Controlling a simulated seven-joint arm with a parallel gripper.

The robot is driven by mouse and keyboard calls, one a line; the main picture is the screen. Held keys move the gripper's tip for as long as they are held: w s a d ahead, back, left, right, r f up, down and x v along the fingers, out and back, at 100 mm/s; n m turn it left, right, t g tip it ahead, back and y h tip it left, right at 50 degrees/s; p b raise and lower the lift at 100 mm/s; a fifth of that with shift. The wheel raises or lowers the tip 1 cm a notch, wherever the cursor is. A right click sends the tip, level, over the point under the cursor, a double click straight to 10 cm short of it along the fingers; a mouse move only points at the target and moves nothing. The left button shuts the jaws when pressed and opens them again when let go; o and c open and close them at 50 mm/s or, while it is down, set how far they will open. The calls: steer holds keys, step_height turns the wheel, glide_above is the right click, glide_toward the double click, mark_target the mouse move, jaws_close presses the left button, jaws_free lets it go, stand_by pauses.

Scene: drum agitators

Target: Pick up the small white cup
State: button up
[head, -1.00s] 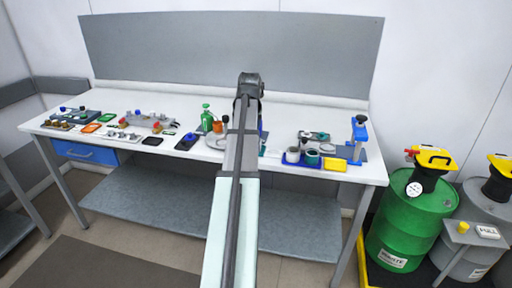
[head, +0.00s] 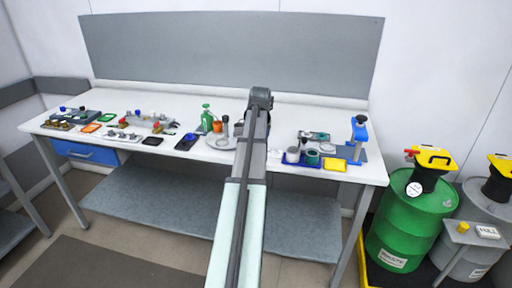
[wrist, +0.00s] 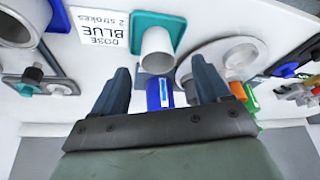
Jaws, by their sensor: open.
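The small white cup (wrist: 157,50) stands on a teal square mat (wrist: 178,22) at the top middle of the wrist view. In the head view my arm hides it. My gripper (wrist: 161,70) is open and empty, with its two dark fingers apart on the near side of the cup. The cup appears roughly centred between the fingertips, and I see no contact. A blue bottle with a label (wrist: 158,94) shows between the fingers, closer to the palm. The gripper itself is hidden behind my arm in the head view.
A round grey plate (head: 217,143) with an upright cylinder is left of my arm. A "DOSE BLUE 2 strokes" card (wrist: 100,30) lies beside the teal mat. A blue tray (head: 312,163) holds cups at right.

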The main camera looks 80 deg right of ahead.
steer(key=shift+x, duration=2.65)
steer(key=shift+s+d, duration=0.1)
steer(key=shift+d, duration=0.05)
steer(key=c, duration=1)
steer(key=shift+r, duration=0.1)
step_height(320, 180, up, 9)
steer(key=shift+w+d+f, duration=0.1)
steer(key=shift+w+f, duration=0.05)
steer(key=shift+w, duration=2.35)
steer(key=shift+w+a+f, duration=0.1)
steer(key=shift+w+f, duration=0.05)
steer(key=shift+w, duration=2.35)
steer(key=shift+w+d+f, duration=0.1)
steer(key=shift+w+f, duration=0.1)
steer(key=shift+w, duration=2.3)
